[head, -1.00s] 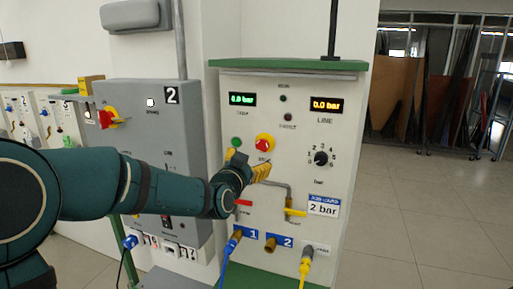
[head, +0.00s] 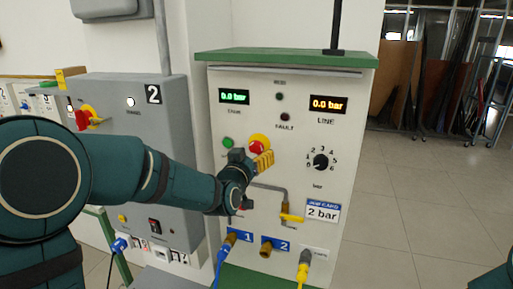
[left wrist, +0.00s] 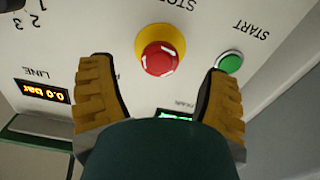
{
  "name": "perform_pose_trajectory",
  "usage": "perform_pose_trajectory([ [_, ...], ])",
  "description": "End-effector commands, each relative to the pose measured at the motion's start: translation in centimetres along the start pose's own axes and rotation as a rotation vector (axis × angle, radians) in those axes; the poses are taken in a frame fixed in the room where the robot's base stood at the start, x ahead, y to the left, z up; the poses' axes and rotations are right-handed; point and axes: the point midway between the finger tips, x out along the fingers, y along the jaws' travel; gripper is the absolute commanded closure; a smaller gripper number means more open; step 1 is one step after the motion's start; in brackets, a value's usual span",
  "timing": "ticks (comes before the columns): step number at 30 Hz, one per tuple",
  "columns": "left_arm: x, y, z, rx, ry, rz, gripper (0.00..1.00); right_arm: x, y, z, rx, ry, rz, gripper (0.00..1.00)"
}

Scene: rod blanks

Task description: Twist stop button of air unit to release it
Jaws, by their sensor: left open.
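The air unit (head: 345,110) is a white cabinet with a green top. Its stop button (head: 257,146) is a red mushroom head on a yellow ring, partly covered by my left gripper in the head view. In the left wrist view the red stop button (left wrist: 158,60) shows whole, upside down, between and beyond the fingers. My left gripper (head: 250,160) is open in front of the panel, close to the button; its two yellow fingers (left wrist: 160,85) stand apart on either side of the button, with nothing between them. My right gripper is not in view.
The green start button (head: 228,143) is left of the stop button. A black knob (head: 320,161), yellow valve handle (head: 291,218) and hoses (head: 304,270) are also on the panel. A grey cabinet (head: 135,100) stands left. Floor is clear at right.

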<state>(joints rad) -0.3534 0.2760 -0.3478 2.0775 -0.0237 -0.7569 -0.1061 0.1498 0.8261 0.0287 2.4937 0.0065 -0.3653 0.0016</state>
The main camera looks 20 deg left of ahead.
Motion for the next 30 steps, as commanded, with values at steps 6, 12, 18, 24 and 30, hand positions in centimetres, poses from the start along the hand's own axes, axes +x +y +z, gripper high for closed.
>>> perform_pose_trajectory([
  [6, 3.2, -0.1, 0.0, 0.002, -0.001, -0.002, 0.23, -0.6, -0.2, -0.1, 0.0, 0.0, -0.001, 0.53],
  [12, 4.3, -0.1, 0.0, 0.001, 0.0, -0.001, 0.23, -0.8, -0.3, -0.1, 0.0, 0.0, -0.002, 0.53],
  [18, 4.4, -0.1, 0.0, 0.0, 0.0, -0.001, 0.23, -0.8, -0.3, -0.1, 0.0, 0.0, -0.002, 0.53],
  [24, 4.4, -0.1, 0.0, 0.001, 0.0, -0.001, 0.61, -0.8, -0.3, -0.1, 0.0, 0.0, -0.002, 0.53],
  [30, 4.4, -0.1, 0.0, 0.001, 0.0, -0.001, 0.92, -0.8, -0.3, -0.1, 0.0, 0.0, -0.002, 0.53],
])
